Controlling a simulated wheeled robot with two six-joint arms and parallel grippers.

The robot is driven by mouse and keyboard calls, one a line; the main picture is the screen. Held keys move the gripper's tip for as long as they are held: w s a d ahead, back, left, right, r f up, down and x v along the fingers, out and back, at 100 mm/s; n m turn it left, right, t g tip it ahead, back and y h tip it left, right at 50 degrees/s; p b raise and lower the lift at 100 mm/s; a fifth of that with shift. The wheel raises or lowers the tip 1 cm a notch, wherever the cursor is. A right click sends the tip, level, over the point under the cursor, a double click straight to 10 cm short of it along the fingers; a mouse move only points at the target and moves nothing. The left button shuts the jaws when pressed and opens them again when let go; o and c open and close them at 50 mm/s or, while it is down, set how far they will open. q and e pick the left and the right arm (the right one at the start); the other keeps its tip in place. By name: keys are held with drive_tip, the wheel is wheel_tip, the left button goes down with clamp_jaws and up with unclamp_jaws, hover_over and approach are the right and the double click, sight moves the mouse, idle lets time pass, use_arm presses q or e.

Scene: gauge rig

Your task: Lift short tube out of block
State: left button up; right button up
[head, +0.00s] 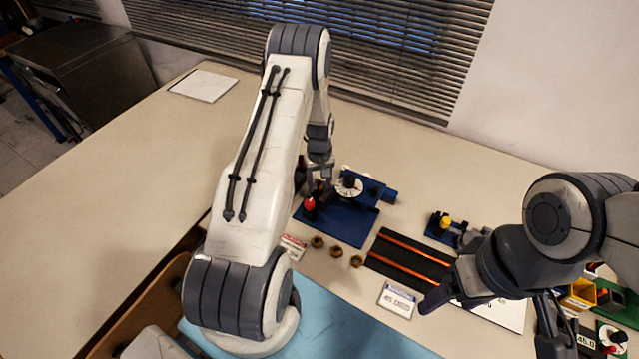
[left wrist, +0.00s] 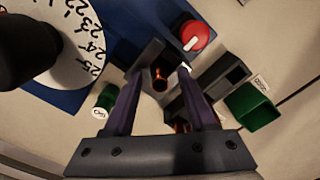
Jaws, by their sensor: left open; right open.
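In the left wrist view a copper-coloured tube end (left wrist: 160,78) stands in a dark grey block (left wrist: 149,63). My left gripper (left wrist: 160,74) is open, with one finger on either side of the tube; I cannot tell whether either finger touches it. In the head view my left gripper (head: 319,187) is at the blue gauge rig, and the tube and block are hidden or too small to make out. My right gripper (head: 436,299) is over the right side of the table near the label cards, with nothing visible in it.
The blue rig base (head: 345,229) carries a red knob (head: 309,204) and a white dial (head: 349,185). A green box (left wrist: 251,106) stands near the block. Several brass nuts (head: 336,252) and a black board (head: 395,258) with copper strips lie in front.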

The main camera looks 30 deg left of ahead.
use_arm(q)
wheel_tip(320, 180, up, 9)
drive_tip(key=b, duration=0.2)
drive_tip(key=shift+r+b, duration=0.15)
drive_tip(key=shift+b, duration=0.15)
drive_tip(key=shift+r, duration=0.55)
drive_tip(key=s+d+r+m, duration=0.4)
drive_tip(key=d+r, duration=0.2)
drive_tip(key=d, duration=0.5)
drive_tip(key=s+d+r+m, duration=0.4)
drive_tip(key=s+d+r, duration=0.15)
drive_tip(key=d, duration=0.55)
drive_tip(key=s+d+r+m, duration=0.1)
drive_tip(key=s+d+m, duration=0.1)
drive_tip(key=s, duration=0.4)
drive_tip(key=s+d+r+m, duration=0.2)
drive_tip(key=s+d+m, duration=0.1)
drive_tip(key=s, duration=0.4)
drive_tip(key=s+d+r+m+h, duration=0.1)
drive_tip(key=s+d+r+m, duration=0.1)
drive_tip(key=s+m, duration=0.2)
drive_tip(key=shift+s+d, duration=0.25)
drive_tip(key=shift+s, duration=0.9)
